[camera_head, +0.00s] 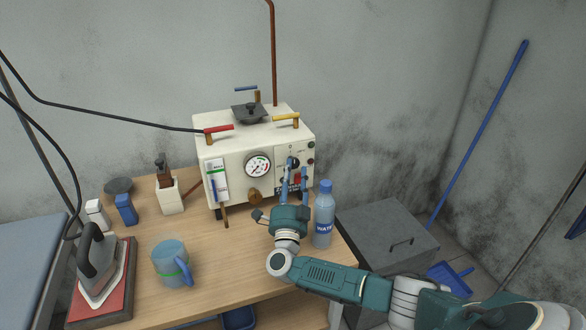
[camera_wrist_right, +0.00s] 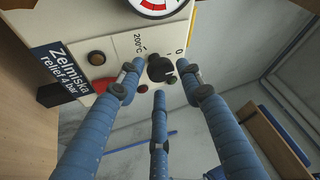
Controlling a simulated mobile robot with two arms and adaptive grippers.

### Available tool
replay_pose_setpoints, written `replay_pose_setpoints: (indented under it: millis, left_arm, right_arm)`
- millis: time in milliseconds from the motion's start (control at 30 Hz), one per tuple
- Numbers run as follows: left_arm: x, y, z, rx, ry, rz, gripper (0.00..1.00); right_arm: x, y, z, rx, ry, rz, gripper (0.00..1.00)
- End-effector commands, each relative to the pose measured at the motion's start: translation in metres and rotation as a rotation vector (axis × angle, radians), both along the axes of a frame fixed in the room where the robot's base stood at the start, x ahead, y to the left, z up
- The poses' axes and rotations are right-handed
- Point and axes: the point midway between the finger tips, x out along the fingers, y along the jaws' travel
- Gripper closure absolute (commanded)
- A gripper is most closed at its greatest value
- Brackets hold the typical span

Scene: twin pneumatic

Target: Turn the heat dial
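The heat dial (camera_wrist_right: 160,68) is a black round knob on the cream front panel, beside a "200°C" mark and a "0" mark in the right wrist view. It is small and dark in the head view (camera_head: 293,162). It sits on a cream steam generator (camera_head: 232,150) with a round gauge (camera_head: 258,166). My right gripper (camera_head: 295,178) is at the panel, its blue fingers (camera_wrist_right: 161,80) spread around the dial. The right finger's tip overlaps the dial's edge; small gaps show at the other tips. Firm contact cannot be told. My left gripper is out of view.
A water bottle (camera_head: 324,215) stands close right of my right gripper. A blue mug (camera_head: 172,263), an iron (camera_head: 100,268) and a white holder (camera_head: 169,196) are to the left on the wooden table (camera_head: 225,275). A grey box (camera_head: 385,236) stands right of the table.

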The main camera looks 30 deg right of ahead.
Motion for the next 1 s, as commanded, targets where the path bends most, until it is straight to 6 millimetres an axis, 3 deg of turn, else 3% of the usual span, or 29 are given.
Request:
replay_pose_setpoints:
  millis: [167, 467, 633, 1000]
  left_arm:
    - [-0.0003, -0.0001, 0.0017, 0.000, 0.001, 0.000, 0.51]
    - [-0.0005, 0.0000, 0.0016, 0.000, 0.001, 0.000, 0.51]
    - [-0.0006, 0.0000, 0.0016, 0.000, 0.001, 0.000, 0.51]
    - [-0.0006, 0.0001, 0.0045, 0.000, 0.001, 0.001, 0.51]
  right_arm:
    - [0.0101, -0.0080, 0.0046, 0.000, 0.000, 0.000, 0.63]
    - [0.0115, -0.0088, 0.0048, 0.001, 0.000, 0.001, 0.63]
    - [0.0114, -0.0088, 0.0046, 0.001, 0.001, 0.001, 0.97]
    - [0.0111, -0.0078, 0.0041, 0.039, -0.006, 0.000, 0.98]
